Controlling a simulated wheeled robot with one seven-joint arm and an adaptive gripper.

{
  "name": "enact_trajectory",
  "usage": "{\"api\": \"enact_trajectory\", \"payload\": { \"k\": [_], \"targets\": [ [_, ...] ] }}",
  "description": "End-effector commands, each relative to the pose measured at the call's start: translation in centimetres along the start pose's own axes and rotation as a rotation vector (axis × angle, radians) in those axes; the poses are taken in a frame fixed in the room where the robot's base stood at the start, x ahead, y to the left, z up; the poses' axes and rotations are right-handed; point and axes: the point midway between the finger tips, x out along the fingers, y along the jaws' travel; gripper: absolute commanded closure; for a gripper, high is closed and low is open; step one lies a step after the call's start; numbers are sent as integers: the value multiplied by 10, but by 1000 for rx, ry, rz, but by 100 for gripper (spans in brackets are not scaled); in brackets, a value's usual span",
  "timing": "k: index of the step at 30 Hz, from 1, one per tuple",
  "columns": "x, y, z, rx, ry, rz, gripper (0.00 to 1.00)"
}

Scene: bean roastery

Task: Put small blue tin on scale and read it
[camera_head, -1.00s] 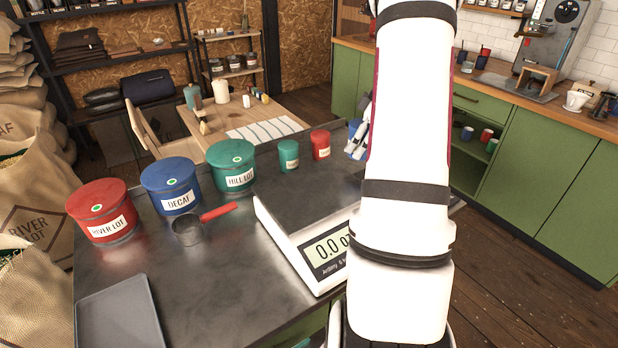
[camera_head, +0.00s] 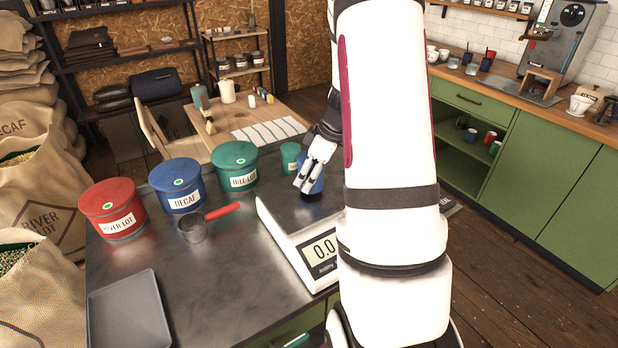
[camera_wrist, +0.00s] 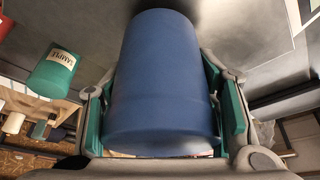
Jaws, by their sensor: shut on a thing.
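The small blue tin (camera_head: 313,180) is in my gripper (camera_head: 308,182) in the head view, over the dark plate of the scale (camera_head: 292,247). In the wrist view the blue tin (camera_wrist: 165,85) fills the middle, with the green-padded fingers of my gripper (camera_wrist: 165,112) on both its sides. I cannot tell whether the tin touches the plate. The scale's display (camera_head: 322,249) shows "0.0"; my arm covers its right end and part of the scale.
A small green tin (camera_head: 290,157) stands behind the scale. Large red (camera_head: 113,208), blue (camera_head: 177,186) and green (camera_head: 235,166) tins stand at left, with a red-handled scoop (camera_head: 196,227) before them. A grey tray (camera_head: 130,315) lies front left.

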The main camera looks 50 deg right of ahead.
Motion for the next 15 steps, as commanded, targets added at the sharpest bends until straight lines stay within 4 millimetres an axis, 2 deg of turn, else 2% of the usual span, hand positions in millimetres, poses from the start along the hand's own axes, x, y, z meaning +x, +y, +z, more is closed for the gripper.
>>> {"api": "enact_trajectory", "payload": {
  "k": [4,11,12,15],
  "targets": [
    [14,-1,6,2,0,-1,76],
    [16,0,7,0,1,0,76],
    [16,0,7,0,1,0,37],
    [16,0,7,0,1,0,19]
  ]
}}
